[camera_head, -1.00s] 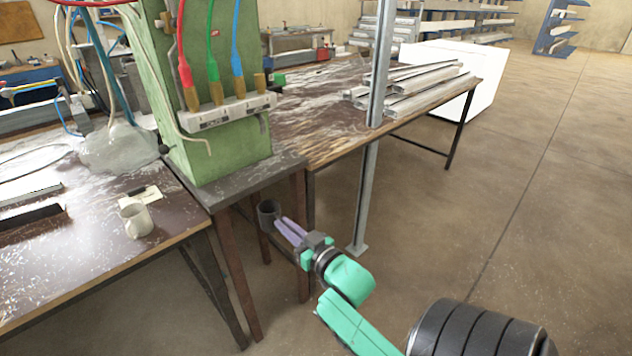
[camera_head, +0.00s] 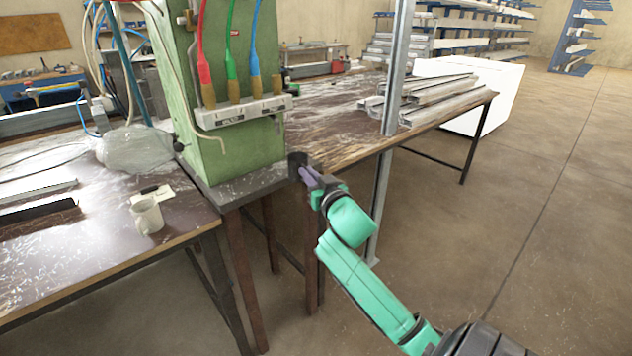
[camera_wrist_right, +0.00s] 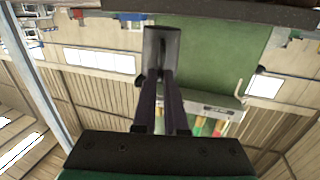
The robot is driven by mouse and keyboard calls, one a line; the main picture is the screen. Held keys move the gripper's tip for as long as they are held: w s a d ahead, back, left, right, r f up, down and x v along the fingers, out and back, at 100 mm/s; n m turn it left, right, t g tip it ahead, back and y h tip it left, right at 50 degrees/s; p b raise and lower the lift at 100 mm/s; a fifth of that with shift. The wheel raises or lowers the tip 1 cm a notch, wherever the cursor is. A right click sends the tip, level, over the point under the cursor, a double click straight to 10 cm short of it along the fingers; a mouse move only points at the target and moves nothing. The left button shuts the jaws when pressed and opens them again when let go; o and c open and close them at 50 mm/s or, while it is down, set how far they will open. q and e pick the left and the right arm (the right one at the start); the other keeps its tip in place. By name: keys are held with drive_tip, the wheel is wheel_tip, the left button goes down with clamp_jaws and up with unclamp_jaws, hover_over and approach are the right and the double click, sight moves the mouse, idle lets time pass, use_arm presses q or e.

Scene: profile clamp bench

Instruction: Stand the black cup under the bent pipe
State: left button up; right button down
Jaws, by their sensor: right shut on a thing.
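The black cup (camera_head: 296,166) is held by my right gripper (camera_head: 308,177), whose purple-grey fingers are shut on it. The cup is at the right front corner of the dark stand under the green cabinet; I cannot tell whether it touches the stand. In the right wrist view the cup (camera_wrist_right: 161,48) is between the fingertips (camera_wrist_right: 160,75). A pale bent pipe (camera_head: 207,136) comes down the cabinet's front, left of the cup, its end low over the stand. It also shows in the right wrist view (camera_wrist_right: 238,112). My left gripper is not in view.
The green cabinet (camera_head: 240,160) rises behind the dark stand top (camera_head: 235,192). A grey steel post (camera_head: 393,80) rises right of my gripper. Metal profiles (camera_head: 430,95) lie on the back table.

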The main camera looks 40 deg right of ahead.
sight(292, 169)
drive_tip(key=shift+w+d+f+b, duration=0.15)
drive_tip(key=shift+w+b, duration=0.2)
drive_tip(key=shift+w, duration=1.25)
drive_tip(key=shift+w+a+f+b, duration=0.15)
drive_tip(key=shift+w+b, duration=0.25)
drive_tip(key=shift+w, duration=1.2)
drive_tip(key=shift+w+d+f+b, duration=0.1)
drive_tip(key=shift+w+f+b, duration=0.2)
drive_tip(key=shift+w, duration=1.3)
drive_tip(key=shift+s+d+r, duration=0.15)
drive_tip(key=shift+s, duration=0.05)
drive_tip(key=shift+f, duration=0.25)
drive_tip(key=c, duration=0.9)
unclamp_jaws()
drive_tip(key=shift+s, duration=0.1)
